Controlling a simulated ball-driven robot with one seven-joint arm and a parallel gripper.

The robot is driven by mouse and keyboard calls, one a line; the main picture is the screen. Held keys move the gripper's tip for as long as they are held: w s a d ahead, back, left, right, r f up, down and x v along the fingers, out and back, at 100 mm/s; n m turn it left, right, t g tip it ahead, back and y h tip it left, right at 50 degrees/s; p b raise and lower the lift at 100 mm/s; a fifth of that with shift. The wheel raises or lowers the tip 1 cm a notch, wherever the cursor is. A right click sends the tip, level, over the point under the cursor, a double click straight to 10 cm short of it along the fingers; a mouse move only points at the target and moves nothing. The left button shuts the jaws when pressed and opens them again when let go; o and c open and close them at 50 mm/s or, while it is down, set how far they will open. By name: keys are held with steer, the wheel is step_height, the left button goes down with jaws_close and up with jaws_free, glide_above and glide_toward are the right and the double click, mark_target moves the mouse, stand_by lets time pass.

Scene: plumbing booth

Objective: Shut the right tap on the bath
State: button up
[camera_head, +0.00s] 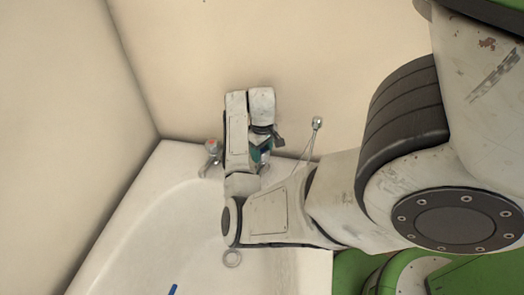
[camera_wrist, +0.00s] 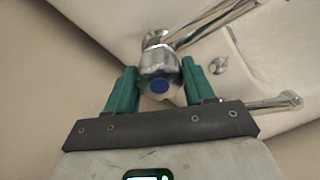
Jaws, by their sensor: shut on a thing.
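The right tap (camera_wrist: 160,62) is a chrome tap with a pale handle and a blue cap (camera_wrist: 159,86), seen close up in the wrist view. My gripper (camera_wrist: 161,80) has its two green fingers on either side of the handle and is shut on it. In the head view my gripper (camera_head: 262,153) is at the bath's back rim, and my arm hides the right tap there. The left tap (camera_head: 211,146), with a red mark, stands to the left of my arm. The white bath (camera_head: 150,215) lies below.
A chrome shower fitting (camera_head: 317,123) with a hose is on the wall right of my gripper. The beige wall (camera_head: 190,50) is close behind. A blue object (camera_head: 173,289) lies in the bath.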

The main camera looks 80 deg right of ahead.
steer(key=shift+c, duration=0.4)
steer(key=shift+r+m+p, duration=0.15)
steer(key=shift+m+p, duration=0.15)
steer(key=shift+p, duration=0.2)
steer(key=m+p, duration=0.2)
steer(key=p, duration=0.1)
steer(key=shift+r+m, duration=0.1)
steer(key=shift+m, duration=0.3)
steer(key=m+p, duration=0.3)
steer(key=shift+s+m, duration=0.1)
steer(key=shift+m, duration=0.2)
steer(key=m+p, duration=0.2)
steer(key=m, duration=0.1)
steer(key=shift+m+p, duration=0.3)
steer(key=m+p, duration=0.2)
steer(key=m, duration=0.4)
steer(key=shift+s+p, duration=0.1)
steer(key=shift+p, duration=0.25)
steer(key=m+p, duration=0.1)
steer(key=m, duration=0.4)
steer(key=shift+f, duration=0.2)
steer(key=shift+s+m, duration=0.1)
steer(key=shift+m, duration=0.4)
